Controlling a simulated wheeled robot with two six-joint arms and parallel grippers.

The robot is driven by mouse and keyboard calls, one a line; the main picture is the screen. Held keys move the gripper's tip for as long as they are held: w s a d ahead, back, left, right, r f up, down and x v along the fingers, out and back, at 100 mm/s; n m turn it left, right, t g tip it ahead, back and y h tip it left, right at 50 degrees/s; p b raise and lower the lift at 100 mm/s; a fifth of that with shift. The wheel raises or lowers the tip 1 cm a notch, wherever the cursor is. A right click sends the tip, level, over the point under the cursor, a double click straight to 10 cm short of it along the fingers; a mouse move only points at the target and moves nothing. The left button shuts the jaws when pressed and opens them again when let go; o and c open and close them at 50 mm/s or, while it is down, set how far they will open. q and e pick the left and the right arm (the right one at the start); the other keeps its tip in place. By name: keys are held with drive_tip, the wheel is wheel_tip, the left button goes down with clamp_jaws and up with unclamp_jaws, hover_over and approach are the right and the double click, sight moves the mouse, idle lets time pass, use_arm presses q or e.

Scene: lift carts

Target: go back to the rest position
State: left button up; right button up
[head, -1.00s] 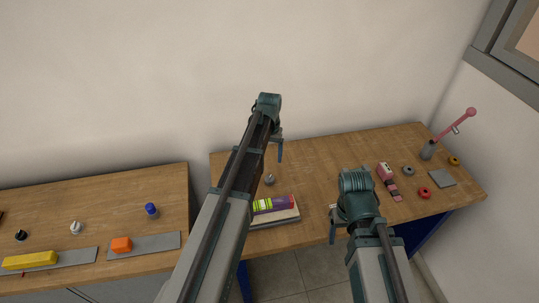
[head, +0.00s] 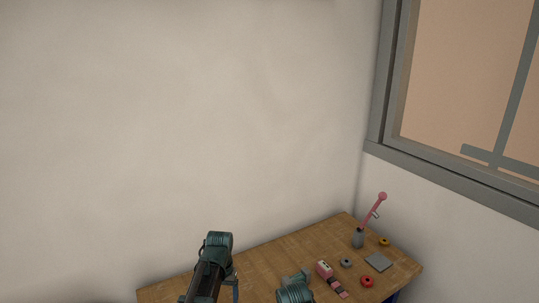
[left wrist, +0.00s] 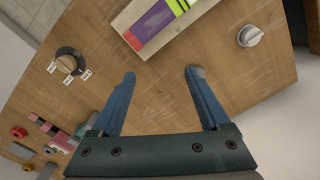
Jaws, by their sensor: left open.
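My left gripper (head: 235,288) shows at the lower left of the head view, at the end of my raised arm. In the left wrist view its two blue fingers (left wrist: 162,73) are spread apart with nothing between them, above the wooden table (left wrist: 160,105). My right arm's teal wrist is partly visible at the bottom edge of the head view; its fingers are out of frame.
The table (head: 285,252) holds a pink-handled lever (head: 374,212), a pink block (head: 325,270), a grey plate (head: 378,262) and a red ring (head: 367,281). A purple-and-yellow item (left wrist: 170,18), a grey knob (left wrist: 250,36) and a dial (left wrist: 68,62) lie near my left gripper.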

use_arm(q)
drive_tip(key=s+d+f+m+b, duration=0.1)
drive_tip(key=s+d+f, duration=0.1)
drive_tip(key=s+d, duration=0.3)
drive_tip(key=s+d+f+m+b, duration=0.2)
drive_tip(key=s+d, duration=0.3)
drive_tip(key=s, duration=0.7)
drive_tip(key=shift+d+y, duration=0.15)
drive_tip(key=shift+y, duration=0.25)
drive_tip(key=shift+c, duration=0.2)
idle(0.5)
